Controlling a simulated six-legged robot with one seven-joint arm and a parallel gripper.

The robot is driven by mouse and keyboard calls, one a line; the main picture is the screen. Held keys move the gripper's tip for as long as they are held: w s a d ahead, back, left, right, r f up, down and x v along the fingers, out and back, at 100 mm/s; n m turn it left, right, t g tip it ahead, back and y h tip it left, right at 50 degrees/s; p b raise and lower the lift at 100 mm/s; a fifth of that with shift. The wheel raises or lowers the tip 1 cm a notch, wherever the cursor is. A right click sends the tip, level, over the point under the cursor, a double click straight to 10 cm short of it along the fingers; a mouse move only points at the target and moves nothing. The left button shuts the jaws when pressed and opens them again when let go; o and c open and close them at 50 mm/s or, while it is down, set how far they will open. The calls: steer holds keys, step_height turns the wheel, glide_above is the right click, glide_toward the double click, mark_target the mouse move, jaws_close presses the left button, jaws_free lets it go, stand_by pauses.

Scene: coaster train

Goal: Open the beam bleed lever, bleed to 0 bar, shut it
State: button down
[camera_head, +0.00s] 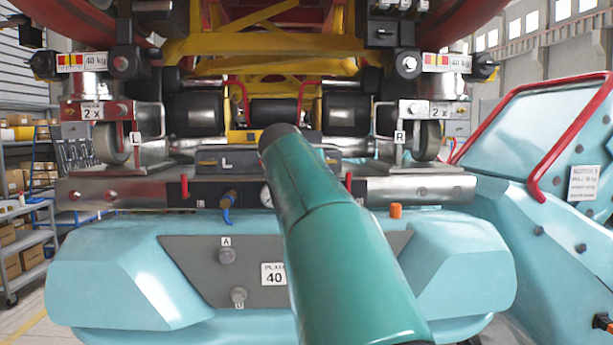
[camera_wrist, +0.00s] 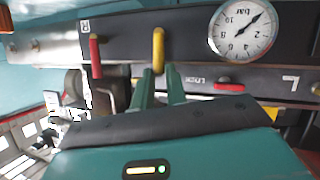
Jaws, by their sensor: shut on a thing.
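The yellow lever (camera_wrist: 158,45) sits on the dark beam face in the wrist view, crosswise to the beam's length. My gripper (camera_wrist: 160,75) has its two green fingers closed around the lever's free end. A round white pressure gauge (camera_wrist: 242,33) is beside it; its needle points to the upper right, seemingly at the low end near 0, though the small numerals are hard to read. In the head view my arm hides the yellow lever and the gripper, and only part of the gauge (camera_head: 266,196) shows.
A red lever (camera_wrist: 95,57) stands close to the yellow one. In the head view a blue-handled valve (camera_head: 228,204) and a red lever (camera_head: 184,187) are on the beam's left part. A teal cover (camera_head: 130,270) juts out below. A red rail (camera_head: 565,140) is at right.

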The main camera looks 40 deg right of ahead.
steer(key=shift+f, duration=0.1)
steer(key=c, duration=1.4)
jaws_free()
steer(key=shift+s+a, duration=0.1)
steer(key=v, duration=1.3)
steer(key=shift+s+a, duration=0.2)
steer(key=s+a+f+n+g+y, duration=0.1)
steer(key=s+a+f, duration=0.5)
steer(key=f, duration=0.7)
steer(key=s+a+f+n+g+y, duration=0.1)
steer(key=s+a+f+n+y, duration=0.3)
steer(key=a+f, duration=0.5)
steer(key=s+a+f+n+g+y, duration=0.1)
steer(key=s+a+f+y, duration=0.4)
steer(key=f, duration=1.2)
steer(key=s+a+n, duration=0.1)
steer(key=s+a, duration=0.1)
steer(key=s, duration=0.1)
steer(key=shift+s+a+f+n+y, duration=0.2)
steer(key=shift+s+a+n+y, duration=0.1)
steer(key=shift+a, duration=0.05)
